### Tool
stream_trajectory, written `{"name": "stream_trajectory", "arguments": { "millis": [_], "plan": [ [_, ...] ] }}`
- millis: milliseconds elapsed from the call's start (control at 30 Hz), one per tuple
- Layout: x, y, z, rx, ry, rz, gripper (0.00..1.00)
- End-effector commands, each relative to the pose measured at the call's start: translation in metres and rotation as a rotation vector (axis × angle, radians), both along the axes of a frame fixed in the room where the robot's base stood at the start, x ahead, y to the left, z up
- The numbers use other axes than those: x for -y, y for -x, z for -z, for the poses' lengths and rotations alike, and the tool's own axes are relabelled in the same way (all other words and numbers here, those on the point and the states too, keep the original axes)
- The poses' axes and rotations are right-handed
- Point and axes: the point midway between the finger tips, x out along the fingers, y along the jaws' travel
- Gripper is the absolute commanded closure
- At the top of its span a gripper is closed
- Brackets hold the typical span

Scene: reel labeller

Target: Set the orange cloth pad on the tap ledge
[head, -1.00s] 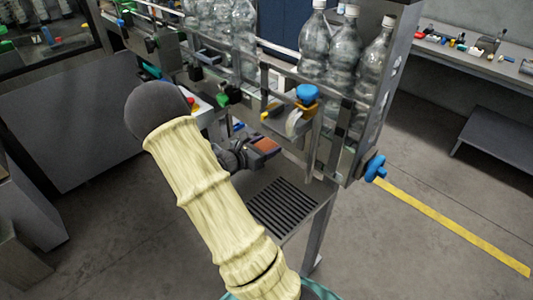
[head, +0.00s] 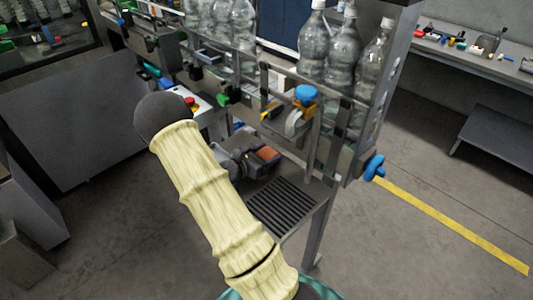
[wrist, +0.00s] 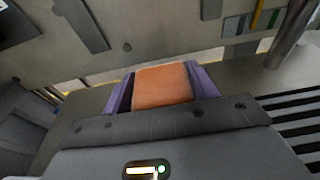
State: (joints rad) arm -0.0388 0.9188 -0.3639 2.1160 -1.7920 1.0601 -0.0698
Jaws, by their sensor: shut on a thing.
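The orange cloth pad (wrist: 163,86) is between the two purple-sided fingers of my gripper (wrist: 162,90) in the wrist view. My gripper is shut on it. In the head view the pad (head: 267,153) shows as a small orange-brown patch at the end of my gripper (head: 262,158), just below the machine's front rail. The tap ledge appears to be the grey shelf with a slotted black grille (head: 283,206). The pad is to the left of and behind the grille, over or near the shelf's plain part. I cannot tell whether it touches the shelf.
A blue-knobbed tap (head: 305,95) stands above the shelf. Clear bottles (head: 342,55) line the machine behind a rail. A blue handwheel (head: 374,167) sticks out at the right. A red button box (head: 190,103) is left of my gripper. Dark slots show right of the pad in the wrist view.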

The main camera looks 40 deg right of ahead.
Motion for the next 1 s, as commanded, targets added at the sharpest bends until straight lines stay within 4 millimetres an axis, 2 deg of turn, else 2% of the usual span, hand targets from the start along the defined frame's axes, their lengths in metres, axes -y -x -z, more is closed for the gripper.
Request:
{"name": "stream_trajectory", "arguments": {
  "millis": [567, 600, 700, 1000],
  "plan": [
    [-0.001, 0.002, 0.018, -0.007, -0.009, 0.001, 0.63],
    [-0.002, 0.002, 0.018, -0.008, -0.010, 0.001, 0.36],
    [-0.002, 0.002, 0.019, -0.009, -0.012, 0.001, 0.20],
    [-0.002, 0.003, 0.019, -0.010, -0.012, 0.003, 0.20]
  ]
}}
